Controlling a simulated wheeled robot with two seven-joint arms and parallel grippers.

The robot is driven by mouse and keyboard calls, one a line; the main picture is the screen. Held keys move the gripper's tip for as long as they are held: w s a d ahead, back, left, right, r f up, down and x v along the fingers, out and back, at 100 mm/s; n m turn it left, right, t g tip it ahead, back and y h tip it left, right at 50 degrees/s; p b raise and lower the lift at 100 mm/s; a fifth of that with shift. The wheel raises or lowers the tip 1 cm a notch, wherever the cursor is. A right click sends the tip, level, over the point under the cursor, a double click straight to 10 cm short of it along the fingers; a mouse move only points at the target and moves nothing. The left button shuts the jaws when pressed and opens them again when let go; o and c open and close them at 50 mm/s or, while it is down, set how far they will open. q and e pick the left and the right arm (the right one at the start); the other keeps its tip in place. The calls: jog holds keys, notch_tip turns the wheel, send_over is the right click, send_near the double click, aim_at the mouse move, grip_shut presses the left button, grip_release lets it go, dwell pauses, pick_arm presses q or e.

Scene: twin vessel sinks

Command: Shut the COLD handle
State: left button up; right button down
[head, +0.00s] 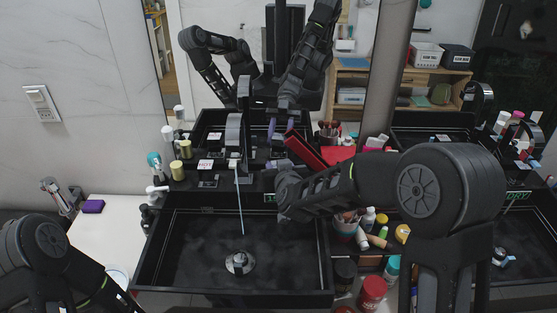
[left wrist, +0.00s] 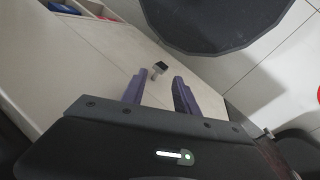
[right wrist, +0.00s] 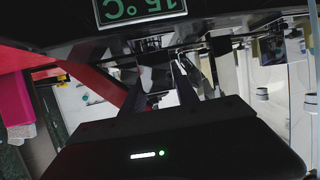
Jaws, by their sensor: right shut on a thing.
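The left sink's faucet (head: 235,135) stands behind the black basin (head: 180,270), with a thin stream of water (head: 240,205) falling from its spout. The HOT handle's white label (head: 205,163) shows left of the faucet. My right gripper (head: 282,165) is to the right of the faucet, at the COLD handle's place; arm and gripper hide that handle in the head view. In the right wrist view my right gripper (right wrist: 193,70) is shut on what appears to be the COLD handle, mostly hidden by the fingers.
A green temperature display (right wrist: 140,8) reads 15°C. A red slanted object (head: 305,150) lies close to my right gripper. Bottles and jars (head: 372,290) crowd the right of the basin. A mirror behind reflects my arms. The white counter (head: 100,225) at left is mostly clear.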

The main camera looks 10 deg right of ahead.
jog(key=shift+a+r+m+h+p, duration=0.1)
jog(key=shift+r+m+h+p, duration=0.1)
jog(key=shift+m+h+p, duration=0.5)
jog(key=shift+f+m+h+p, duration=0.15)
jog(key=shift+m+h+p, duration=0.25)
jog(key=shift+h+p, duration=0.15)
jog(key=c, duration=0.9)
grip_release()
jog(key=b+v, duration=0.1)
jog(key=v, duration=0.6)
jog(key=shift+s+r, duration=0.2)
jog(key=shift+s, duration=0.1)
